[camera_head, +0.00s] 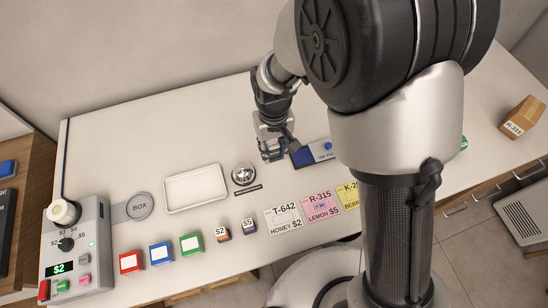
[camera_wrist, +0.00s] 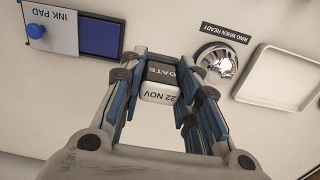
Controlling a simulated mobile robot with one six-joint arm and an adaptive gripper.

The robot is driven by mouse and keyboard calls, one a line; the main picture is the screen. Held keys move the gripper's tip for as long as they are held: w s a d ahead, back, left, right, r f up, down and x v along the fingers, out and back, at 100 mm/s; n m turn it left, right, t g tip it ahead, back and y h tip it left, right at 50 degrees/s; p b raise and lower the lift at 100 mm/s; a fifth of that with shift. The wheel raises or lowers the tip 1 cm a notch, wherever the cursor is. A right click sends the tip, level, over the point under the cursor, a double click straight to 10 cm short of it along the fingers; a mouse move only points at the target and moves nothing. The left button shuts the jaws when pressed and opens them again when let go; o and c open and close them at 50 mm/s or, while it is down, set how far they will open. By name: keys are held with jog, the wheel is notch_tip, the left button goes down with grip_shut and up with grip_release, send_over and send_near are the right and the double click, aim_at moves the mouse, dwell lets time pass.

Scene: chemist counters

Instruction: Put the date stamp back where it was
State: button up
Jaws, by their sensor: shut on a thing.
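The date stamp (camera_wrist: 160,94) is between the fingers of my gripper in the wrist view. It has a dark part marked DATE and a white face reading 22 NOV. My gripper (camera_head: 271,150) is shut on it. In the head view the gripper is over the back of the counter, between the bell and the ink pad, and the stamp cannot be made out there. The ink pad (camera_head: 313,153) lies just right of the gripper. Its blue pad and lid with a blue knob also show in the wrist view (camera_wrist: 100,37). Whether the stamp touches the counter, I cannot tell.
A bell (camera_head: 243,174) and an empty white tray (camera_head: 168,196) are left of the gripper. Several small coloured blocks and price cards (camera_head: 283,221) line the front. A console (camera_head: 75,245) stands at the left. The counter behind the tray is clear.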

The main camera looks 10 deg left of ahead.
aim_at(274, 158)
jog(key=shift+f+b, duration=0.65)
jog(key=shift+f, duration=1.95)
jog(key=shift+f, duration=0.2)
jog(key=o, duration=0.9)
jog(key=shift+c, duration=0.2)
jog(key=shift+r, duration=0.15)
notch_tip(274, 158, up, 12)
jog(key=p, duration=0.3)
